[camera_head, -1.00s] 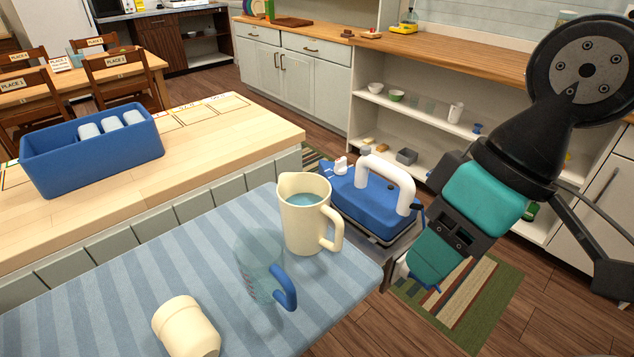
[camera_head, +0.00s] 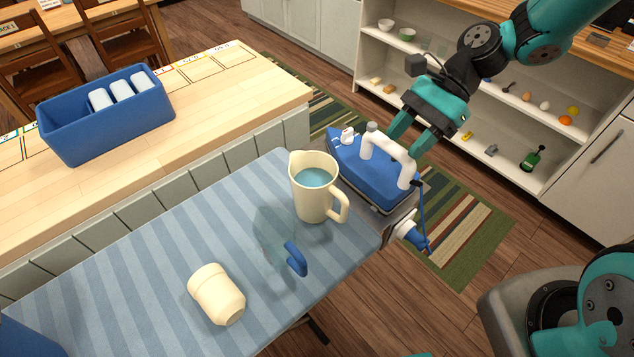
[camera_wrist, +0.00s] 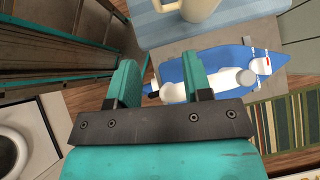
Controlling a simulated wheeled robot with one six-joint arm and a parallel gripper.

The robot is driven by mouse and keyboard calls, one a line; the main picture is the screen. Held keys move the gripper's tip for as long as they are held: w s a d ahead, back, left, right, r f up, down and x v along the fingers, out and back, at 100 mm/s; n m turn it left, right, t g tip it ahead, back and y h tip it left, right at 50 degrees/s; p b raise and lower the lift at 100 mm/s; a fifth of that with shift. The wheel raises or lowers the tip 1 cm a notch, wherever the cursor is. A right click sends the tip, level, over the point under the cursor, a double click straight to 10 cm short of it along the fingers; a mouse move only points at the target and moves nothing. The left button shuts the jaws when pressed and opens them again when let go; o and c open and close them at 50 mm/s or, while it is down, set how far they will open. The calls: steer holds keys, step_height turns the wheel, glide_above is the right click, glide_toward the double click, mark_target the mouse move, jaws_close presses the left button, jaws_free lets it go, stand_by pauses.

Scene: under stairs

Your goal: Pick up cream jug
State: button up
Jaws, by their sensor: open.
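The cream jug (camera_head: 311,198) stands upright on the striped ironing board (camera_head: 150,262), with bluish liquid inside and its handle towards the lower right. Its lower part shows at the top of the wrist view (camera_wrist: 200,8). My gripper (camera_head: 408,143) is open and empty, to the right of the jug and above the blue iron. In the wrist view my gripper's two teal fingers (camera_wrist: 162,85) stand apart, with the iron's white handle between and beyond them. My gripper is apart from the jug.
The blue iron (camera_head: 365,180) with its white handle (camera_head: 393,152) rests at the board's right end, close to the jug. A clear measuring jug with a blue handle (camera_head: 295,259) and a cream cup on its side (camera_head: 217,294) lie nearby. A blue bin (camera_head: 105,120) stands on the counter.

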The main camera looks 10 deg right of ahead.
mark_target(319, 194)
steer(key=p+x, duration=0.2)
steer(key=x, duration=0.6)
steer(key=p+x, duration=0.2)
steer(key=x, duration=0.6)
steer(key=shift+s+d+r, duration=0.1)
steer(key=shift+s, duration=0.15)
steer(key=shift+a+f, duration=0.2)
steer(key=shift+f, duration=0.1)
steer(key=shift+c, duration=0.4)
jaws_close()
